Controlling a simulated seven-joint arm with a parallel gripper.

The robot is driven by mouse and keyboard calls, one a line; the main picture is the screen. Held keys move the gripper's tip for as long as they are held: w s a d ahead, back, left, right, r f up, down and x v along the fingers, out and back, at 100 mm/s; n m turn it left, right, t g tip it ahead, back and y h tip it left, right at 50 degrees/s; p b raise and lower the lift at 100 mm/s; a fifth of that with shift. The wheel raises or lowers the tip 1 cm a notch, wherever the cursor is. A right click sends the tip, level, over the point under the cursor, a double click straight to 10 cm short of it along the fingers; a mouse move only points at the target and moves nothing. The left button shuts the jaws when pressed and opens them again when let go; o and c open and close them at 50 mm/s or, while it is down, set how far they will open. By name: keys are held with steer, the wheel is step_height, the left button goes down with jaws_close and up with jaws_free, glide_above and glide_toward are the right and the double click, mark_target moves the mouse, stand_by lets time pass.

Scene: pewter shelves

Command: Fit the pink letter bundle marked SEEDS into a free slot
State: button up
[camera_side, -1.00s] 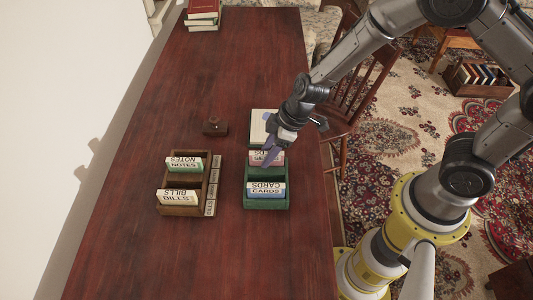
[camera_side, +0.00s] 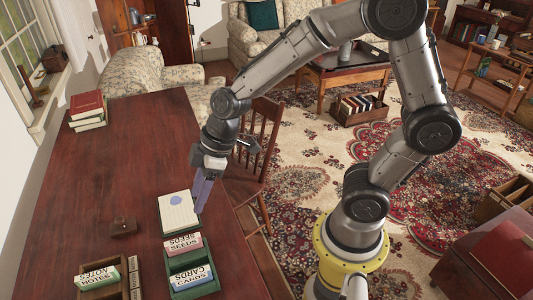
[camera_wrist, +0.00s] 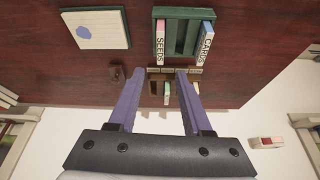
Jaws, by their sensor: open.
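The pink bundle marked SEEDS (camera_side: 183,243) stands upright in the back end of the green rack (camera_side: 214,290). In the wrist view the bundle (camera_wrist: 160,40) sits in the left end slot of the green rack (camera_wrist: 183,12). The bundle marked CARDS (camera_side: 193,276) stands at the rack's other end, also at right in the wrist view (camera_wrist: 206,43). Open space lies between the two bundles. My gripper (camera_side: 201,208) is open and empty, raised beside the notepad and apart from the bundle. Its spread purple fingers show in the wrist view (camera_wrist: 160,76).
A notepad (camera_side: 178,212) with a blue blot lies behind the green rack. A brown rack (camera_side: 115,272) holding NOTES (camera_side: 97,277) stands to the left, cut by the frame. A small brown object (camera_side: 123,227) and stacked books (camera_side: 88,110) are further back. The table's middle is clear.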

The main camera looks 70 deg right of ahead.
steer(key=s+d+r+m+t+h, duration=0.1)
steer(key=s+d+r+m, duration=0.3)
steer(key=s, duration=0.4)
steer(key=s+d+r+m+t+h, duration=0.1)
steer(key=s+d+r+m+h, duration=0.1)
steer(key=s+d+r+m, duration=0.2)
steer(key=s+d+r, duration=0.1)
steer(key=s+r, duration=0.2)
steer(key=s, duration=0.1)
steer(key=shift+s+d+r, duration=0.15)
steer(key=shift+r, duration=0.15)
